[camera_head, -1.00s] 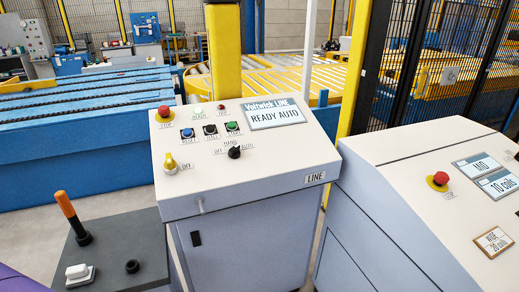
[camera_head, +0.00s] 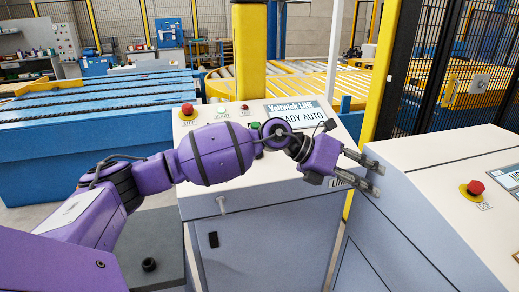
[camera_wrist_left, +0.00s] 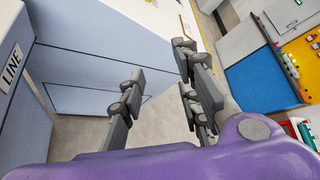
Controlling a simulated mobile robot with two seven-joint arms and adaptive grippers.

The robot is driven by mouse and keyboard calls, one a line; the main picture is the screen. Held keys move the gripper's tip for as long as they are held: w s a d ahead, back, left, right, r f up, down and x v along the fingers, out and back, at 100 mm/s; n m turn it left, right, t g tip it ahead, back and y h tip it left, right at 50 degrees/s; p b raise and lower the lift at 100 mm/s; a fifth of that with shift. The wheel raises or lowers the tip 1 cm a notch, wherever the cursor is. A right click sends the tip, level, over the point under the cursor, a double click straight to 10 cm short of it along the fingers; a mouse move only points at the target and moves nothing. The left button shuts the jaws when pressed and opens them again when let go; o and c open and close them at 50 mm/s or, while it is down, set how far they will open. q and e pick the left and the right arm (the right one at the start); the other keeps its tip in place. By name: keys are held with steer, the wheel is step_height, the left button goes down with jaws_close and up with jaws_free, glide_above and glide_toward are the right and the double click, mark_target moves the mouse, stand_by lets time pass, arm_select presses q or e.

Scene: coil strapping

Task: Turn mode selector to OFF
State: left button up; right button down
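The LINE control console (camera_head: 270,198) stands in the middle of the head view. My left arm lies across its sloped panel and hides the mode selector and most of the other controls. My left gripper (camera_head: 371,176) is past the console's right edge, near the LINE label (camera_head: 338,183). Its fingers are apart with nothing between them. In the left wrist view, the open left gripper (camera_wrist_left: 160,62) has grey floor and the pale side of a cabinet behind it. My right gripper is not in view.
A second console with a red button (camera_head: 475,188) stands on the right. A yellow post (camera_head: 376,75) and mesh fence rise behind the gap between the consoles.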

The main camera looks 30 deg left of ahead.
arm_select(q)
steer(key=w+a+r+n+g+y, duration=0.15)
steer(key=a+y, duration=0.55)
steer(key=a, duration=0.9)
steer(key=a+r+m+y, duration=0.15)
steer(key=a+y, duration=0.55)
steer(key=a, duration=0.9)
steer(key=shift+n, duration=0.5)
steer(key=x, duration=0.6)
steer(key=shift+w+d+f, duration=0.1)
steer(key=shift+w+f, duration=0.05)
steer(key=shift+f, duration=0.2)
jaws_close()
